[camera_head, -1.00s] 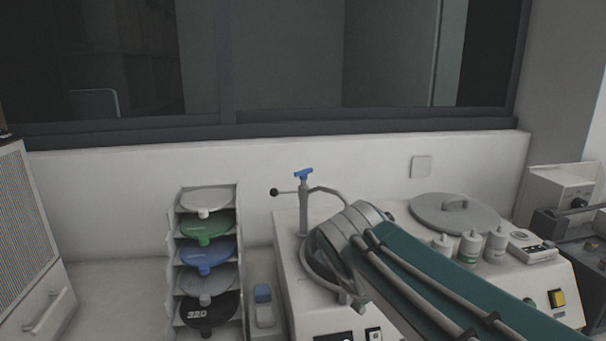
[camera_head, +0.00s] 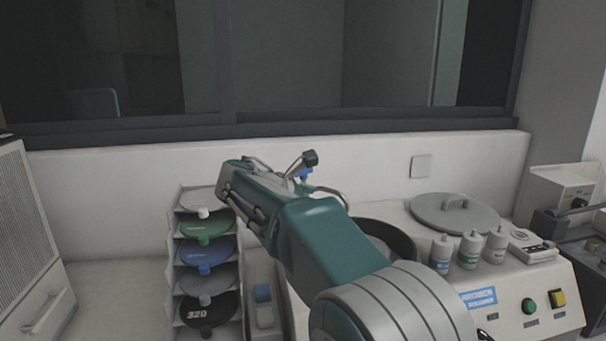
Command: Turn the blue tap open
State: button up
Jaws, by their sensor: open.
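The blue tap (camera_head: 306,175) is a small blue handle on top of a thin upright post on the white machine. Only part of the handle shows, just right of my arm. The post below it is mostly hidden by my arm. My gripper (camera_head: 303,164) is partly in view beyond my forearm, with one dark fingertip just above the blue handle. It is open, and its other finger is hard to make out. I cannot tell whether it touches the tap.
A rack (camera_head: 172,262) of coloured discs stands left of the machine. Several white bottles (camera_head: 469,249) and a round grey lid (camera_head: 455,213) are on the machine's right. A low wall (camera_head: 105,170) and window run behind. My arm covers the machine's left part.

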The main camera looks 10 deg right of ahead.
aim_at(312, 170)
jog(key=w+a+n+t+h, duration=0.2)
jog(key=w+a+n+h, duration=0.25)
jog(key=w+a, duration=0.45)
jog(key=shift+n+y, duration=0.25)
jog(key=shift+n, duration=0.2)
jog(key=x, duration=1.1)
jog(key=shift+w+d+r, duration=0.1)
jog(key=shift+r, duration=0.1)
